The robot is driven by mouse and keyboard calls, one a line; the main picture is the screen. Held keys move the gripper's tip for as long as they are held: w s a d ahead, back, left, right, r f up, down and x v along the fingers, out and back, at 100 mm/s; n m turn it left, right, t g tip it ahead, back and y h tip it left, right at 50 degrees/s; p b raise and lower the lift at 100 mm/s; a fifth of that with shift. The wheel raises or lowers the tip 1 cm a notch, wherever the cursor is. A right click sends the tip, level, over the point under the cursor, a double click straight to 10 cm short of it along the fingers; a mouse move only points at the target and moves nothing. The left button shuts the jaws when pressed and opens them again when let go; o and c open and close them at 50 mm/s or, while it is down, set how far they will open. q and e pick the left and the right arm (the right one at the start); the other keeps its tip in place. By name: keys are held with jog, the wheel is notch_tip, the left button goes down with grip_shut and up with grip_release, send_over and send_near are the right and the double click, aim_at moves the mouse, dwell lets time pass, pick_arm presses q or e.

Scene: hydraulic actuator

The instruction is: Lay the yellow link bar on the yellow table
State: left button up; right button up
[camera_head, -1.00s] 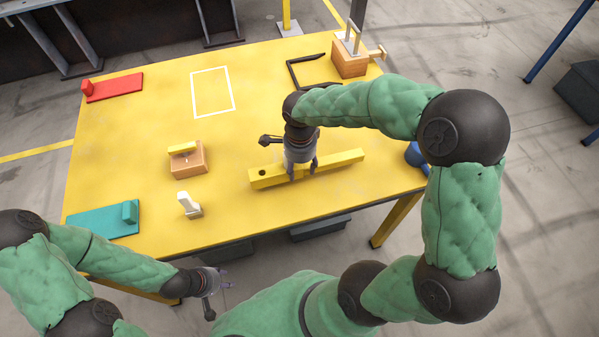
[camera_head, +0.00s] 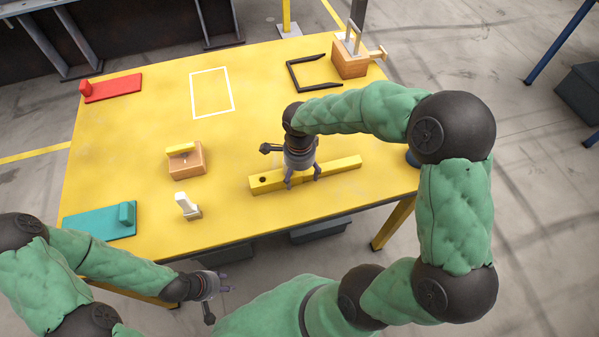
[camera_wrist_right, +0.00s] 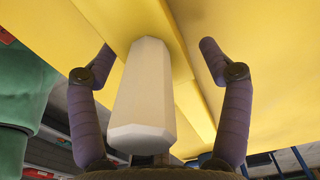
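The yellow link bar (camera_head: 335,169) lies flat on the yellow table (camera_head: 262,95), near the front right, with a dark hole at its left end. In the right wrist view the bar (camera_wrist_right: 150,20) passes under the fingers. My right gripper (camera_head: 303,183) is over the middle of the bar, its fingers spread apart and pointing down. The right wrist view shows the fingers (camera_wrist_right: 158,56) wide open, with no bar gripped; a pale block-like piece fills the space between them. My left gripper (camera_head: 227,280) hangs empty off the table's front edge, its fingertips apart.
A white bracket (camera_head: 187,207) and an orange block with a yellow top (camera_head: 187,163) stand left of the bar. A teal plate (camera_head: 98,224) and red plate (camera_head: 112,89) lie along the left edge. A black U-shaped part (camera_head: 292,78) and orange vise-like block (camera_head: 350,65) are behind.

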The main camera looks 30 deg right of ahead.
aim_at(300, 173)
jog(key=shift+r, duration=0.15)
jog(key=shift+r+p, duration=0.3)
jog(key=shift+r, duration=0.05)
notch_tip(300, 173, up, 11)
jog(key=p, duration=0.3)
jog(key=shift+r+p, duration=0.2)
jog(key=shift+p, duration=0.1)
